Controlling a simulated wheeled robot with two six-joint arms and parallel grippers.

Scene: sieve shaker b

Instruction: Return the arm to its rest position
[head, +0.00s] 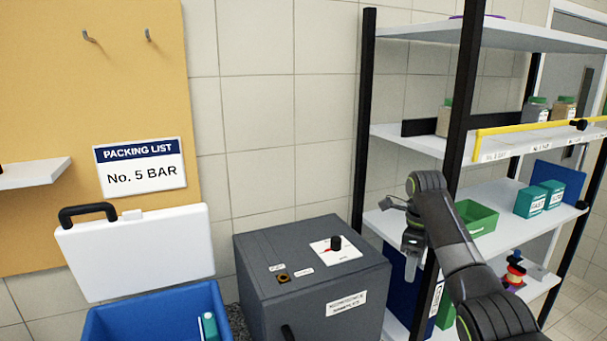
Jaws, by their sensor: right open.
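My right arm comes in from the lower right and is raised in front of the shelf rack. Its right gripper (410,258) hangs down from the wrist beside the rack's front post, to the right of the grey machine. The gripper is open, and I see nothing held in it. My left gripper and left arm are not in view.
A grey machine (257,252) with a dial stands at centre. The shelf rack (545,146) holds a green bin (477,218) and teal boxes (533,201). A yellow bar (530,128) crosses its front.

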